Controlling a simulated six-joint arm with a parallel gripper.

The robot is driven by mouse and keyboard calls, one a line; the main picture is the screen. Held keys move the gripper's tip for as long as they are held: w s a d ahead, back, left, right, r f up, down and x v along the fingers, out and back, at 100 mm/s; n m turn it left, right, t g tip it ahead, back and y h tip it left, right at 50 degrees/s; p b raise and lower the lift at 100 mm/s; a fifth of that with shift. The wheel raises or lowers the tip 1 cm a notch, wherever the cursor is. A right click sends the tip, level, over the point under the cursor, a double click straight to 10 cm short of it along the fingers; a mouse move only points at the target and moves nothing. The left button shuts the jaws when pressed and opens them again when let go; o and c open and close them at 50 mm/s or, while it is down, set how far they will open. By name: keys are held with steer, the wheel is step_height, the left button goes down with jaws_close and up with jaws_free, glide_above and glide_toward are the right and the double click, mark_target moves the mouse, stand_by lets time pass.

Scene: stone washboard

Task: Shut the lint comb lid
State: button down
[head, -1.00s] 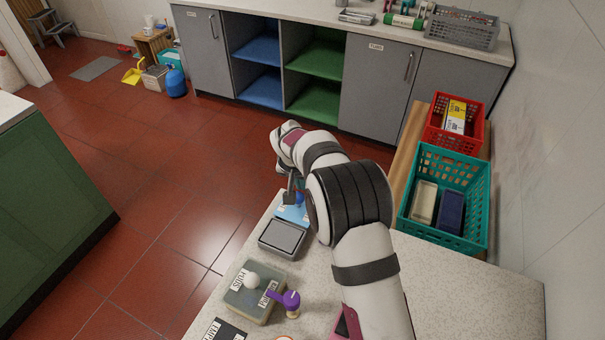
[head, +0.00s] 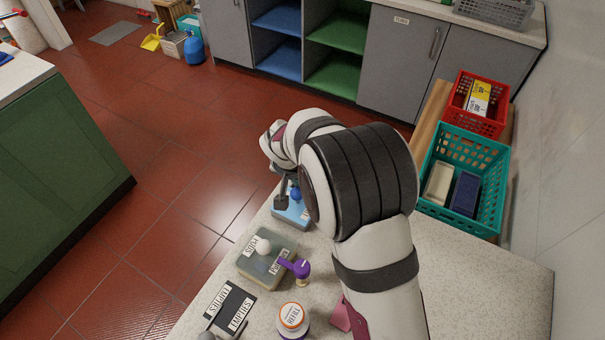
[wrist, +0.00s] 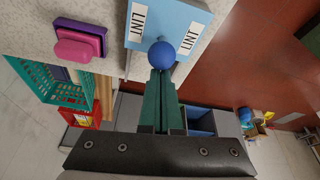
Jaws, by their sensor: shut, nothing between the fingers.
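The lint comb lid (head: 287,216) is light blue, with a round blue knob and LINT labels in the wrist view (wrist: 190,18). In the head view it lies over the place of the grey box, whose inside is now hidden. I cannot tell whether it sits fully flush. My gripper (wrist: 160,78) is shut and empty, its green fingertips right by the blue knob (wrist: 161,55). I cannot tell whether they touch it. In the head view my arm partly covers the lid.
A black labelled plate (head: 230,307) and a round REFILL tub (head: 293,319) are nearer. A teal crate (head: 493,203) stands at the right.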

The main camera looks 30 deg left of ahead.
steer(key=shift+s+f, duration=0.1)
steer(key=w+r, duration=0.1)
steer(key=w, duration=0.3)
steer(key=a+v, duration=0.1)
steer(key=v, duration=0.9)
steer(key=s+d+r+m+g, duration=0.1)
steer(key=s+d+r+m, duration=0.15)
steer(key=d, duration=0.75)
steer(key=s+d+r+m+g, duration=0.1)
steer(key=s+d+r, duration=0.15)
steer(key=d, duration=0.75)
steer(key=s+d+m, duration=0.1)
steer(key=s+d, duration=0.2)
steer(key=s, duration=0.3)
steer(key=s+d+m+g, duration=0.1)
steer(key=s+d+m, duration=0.1)
steer(key=s+d, duration=0.2)
steer(key=s+d+m+g+y, duration=0.1)
steer(key=s+d, duration=0.2)
steer(key=s, duration=0.6)
steer(key=shift+s+d+f, duration=0.3)
steer(key=shift+d+f, duration=0.05)
